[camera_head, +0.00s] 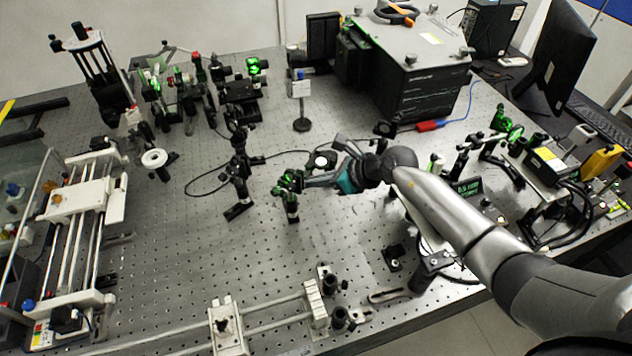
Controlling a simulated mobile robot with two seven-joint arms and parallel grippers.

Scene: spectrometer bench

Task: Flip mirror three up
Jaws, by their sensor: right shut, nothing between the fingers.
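My right arm reaches in from the right over the optical bench. Its gripper (312,181) is shut and empty, with its tips close to a dark post-mounted optic with green light on it (289,184). I cannot tell whether they touch. No label shows which mount is mirror three, and the tilt of this optic is too small to read. Another dark mount (238,170) stands to its left, and a round pale-faced optic (321,161) shows just behind the gripper. My left gripper is not in view.
A large metal box (408,80) stands at the back. Several green-lit optics (190,85) crowd the back left. A white rail stage (85,205) fills the left side. The bench's front middle (200,260) is fairly clear.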

